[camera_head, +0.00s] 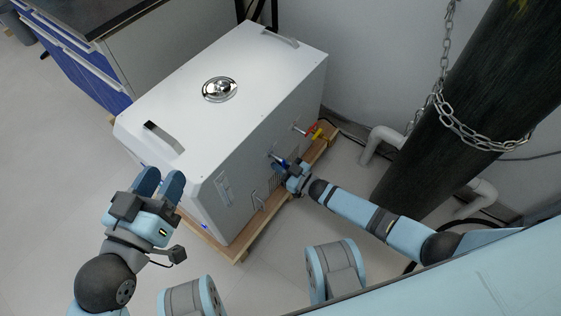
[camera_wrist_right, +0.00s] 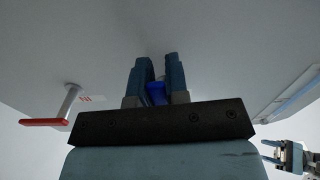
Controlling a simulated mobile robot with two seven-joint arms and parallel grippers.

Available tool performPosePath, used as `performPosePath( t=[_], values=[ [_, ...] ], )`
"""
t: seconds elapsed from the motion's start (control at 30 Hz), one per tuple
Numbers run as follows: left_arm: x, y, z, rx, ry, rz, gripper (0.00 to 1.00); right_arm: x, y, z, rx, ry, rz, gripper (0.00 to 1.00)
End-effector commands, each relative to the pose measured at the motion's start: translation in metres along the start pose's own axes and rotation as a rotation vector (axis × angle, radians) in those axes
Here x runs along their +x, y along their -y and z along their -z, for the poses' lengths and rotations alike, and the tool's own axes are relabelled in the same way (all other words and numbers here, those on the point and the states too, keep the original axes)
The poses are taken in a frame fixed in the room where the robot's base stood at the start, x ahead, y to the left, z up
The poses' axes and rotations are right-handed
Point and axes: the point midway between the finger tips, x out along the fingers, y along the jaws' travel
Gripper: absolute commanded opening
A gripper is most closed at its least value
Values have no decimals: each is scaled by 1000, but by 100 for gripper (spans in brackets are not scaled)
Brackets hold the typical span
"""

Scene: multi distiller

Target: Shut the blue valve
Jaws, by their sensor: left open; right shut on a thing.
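The white distiller box (camera_head: 210,95) stands on a wooden base. The blue valve (camera_head: 281,162) is on its front face, mostly hidden by my right gripper (camera_head: 288,168) in the head view. In the right wrist view the blue valve handle (camera_wrist_right: 156,92) sits between the two fingers of my right gripper (camera_wrist_right: 156,75), which is shut on it. My left gripper (camera_head: 160,180) is open and empty, near the left front corner of the box and away from the valve.
A red-handled valve (camera_head: 315,131) is further right on the same face; its red handle (camera_wrist_right: 44,122) also shows in the wrist view. A large dark cylinder (camera_head: 445,110) with a chain stands at right. Blue-fronted cabinets (camera_head: 75,60) stand at back left.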

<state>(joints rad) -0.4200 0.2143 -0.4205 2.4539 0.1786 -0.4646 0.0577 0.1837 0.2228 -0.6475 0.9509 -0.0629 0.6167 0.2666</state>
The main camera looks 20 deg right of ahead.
Motion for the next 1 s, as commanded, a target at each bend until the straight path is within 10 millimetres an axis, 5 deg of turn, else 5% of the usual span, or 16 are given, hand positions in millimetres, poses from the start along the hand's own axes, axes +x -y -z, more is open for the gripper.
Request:
performPosePath(
  t=[0.73, 0.77, 0.83, 1.0],
  values=[
    [0, 0, 2, 2, -7, 1, 43, -1, 3, -1, 83, 3, -2, 0],
    [0, 0, 2, 3, -7, 1, 43, -1, 3, -1, 82, 3, -2, 22],
    [0, 0, 2, 3, -6, 1, 43, -1, 3, -1, 82, 3, -1, 38],
    [-1, 0, 1, 4, -5, 1, 43, -1, 3, 0, 81, 1, -1, 40]
  ],
)
